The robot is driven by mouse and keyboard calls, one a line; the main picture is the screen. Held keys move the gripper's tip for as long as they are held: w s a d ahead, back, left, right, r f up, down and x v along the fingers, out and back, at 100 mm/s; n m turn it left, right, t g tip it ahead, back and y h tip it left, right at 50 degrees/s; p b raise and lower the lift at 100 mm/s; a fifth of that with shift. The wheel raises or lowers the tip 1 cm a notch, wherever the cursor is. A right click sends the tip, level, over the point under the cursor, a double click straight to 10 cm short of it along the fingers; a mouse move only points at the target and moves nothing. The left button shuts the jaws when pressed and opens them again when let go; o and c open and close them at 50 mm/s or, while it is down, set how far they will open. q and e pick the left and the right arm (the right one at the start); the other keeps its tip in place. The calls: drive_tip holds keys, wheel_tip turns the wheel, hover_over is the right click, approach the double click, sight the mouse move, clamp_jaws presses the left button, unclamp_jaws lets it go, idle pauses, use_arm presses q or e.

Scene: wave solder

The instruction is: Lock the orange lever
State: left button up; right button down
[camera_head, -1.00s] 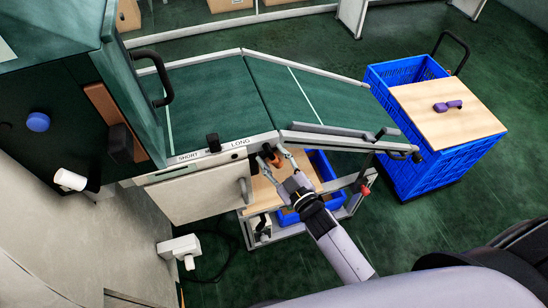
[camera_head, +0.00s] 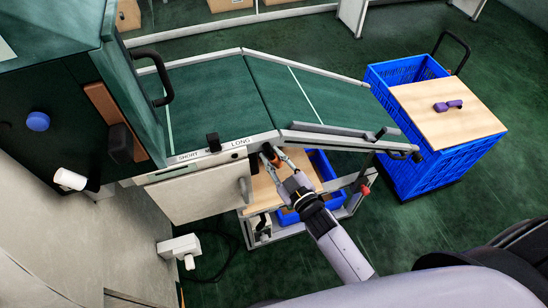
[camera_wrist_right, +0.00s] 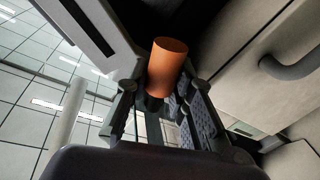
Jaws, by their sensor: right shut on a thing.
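The orange lever (camera_wrist_right: 167,68) shows in the right wrist view as an orange cylinder between my right gripper's fingers. In the head view my right gripper (camera_head: 275,158) is at the front edge of the green conveyor, below the LONG label. It is shut on the lever there, and its fingers mostly hide the lever. In the right wrist view the gripper (camera_wrist_right: 163,105) has a finger on each side of the lever's lower part. The lever's mount is hidden. My left gripper is in neither view.
The green conveyor (camera_head: 215,95) slopes down to the right, with a black knob (camera_head: 213,142) between SHORT and LONG. A grey handle (camera_head: 244,190) is left of my gripper. A blue crate (camera_head: 430,165) with a board and purple part stands at right. Open floor lies below.

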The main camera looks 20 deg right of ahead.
drive_tip(key=shift+f, duration=0.1)
drive_tip(key=m, duration=0.2)
drive_tip(key=a+m+b, duration=0.1)
drive_tip(key=m, duration=0.1)
drive_tip(key=shift+f+t, duration=0.15)
drive_tip(key=shift+t, duration=0.25)
drive_tip(key=m+b, duration=0.1)
drive_tip(key=m, duration=0.2)
drive_tip(key=a+m+t+h, duration=0.1)
drive_tip(key=m, duration=0.1)
drive_tip(key=shift+m+b, duration=0.35)
drive_tip(key=shift+m, duration=0.05)
drive_tip(key=shift+r, duration=0.2)
drive_tip(key=c, duration=1.4)
unclamp_jaws()
drive_tip(key=shift+o, duration=0.2)
